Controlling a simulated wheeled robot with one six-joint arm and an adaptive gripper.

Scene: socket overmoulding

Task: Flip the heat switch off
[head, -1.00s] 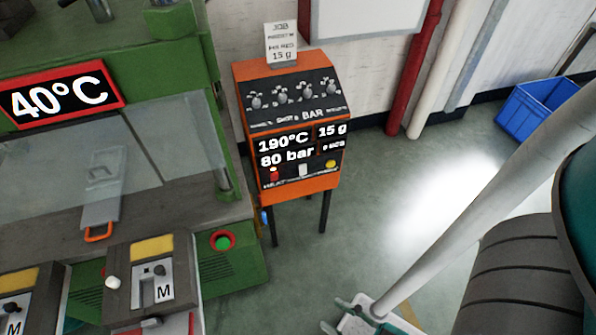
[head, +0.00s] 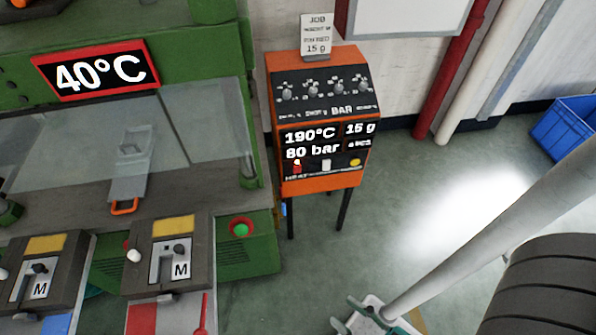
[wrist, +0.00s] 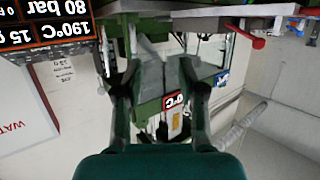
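The heat switch (head: 297,167) is a small red switch above the HEAT label, at the lower left of the orange control console (head: 320,187) in the head view. The tilt of its lever is too small to make out. The console displays (head: 310,143) read 190°C, 80 bar and 15 g. In the wrist view, the console displays (wrist: 45,22) appear upside down at the upper left. My gripper (wrist: 160,85) shows there with its two fingers apart and nothing between them. It is not touching the console. The heat switch cannot be made out in the wrist view.
A green machine with a 40°C display (head: 95,72) stands left of the console. Two grey units marked M (head: 181,269) are in front of it. A white job card (head: 317,33) tops the console. A blue crate (head: 565,128) lies far right.

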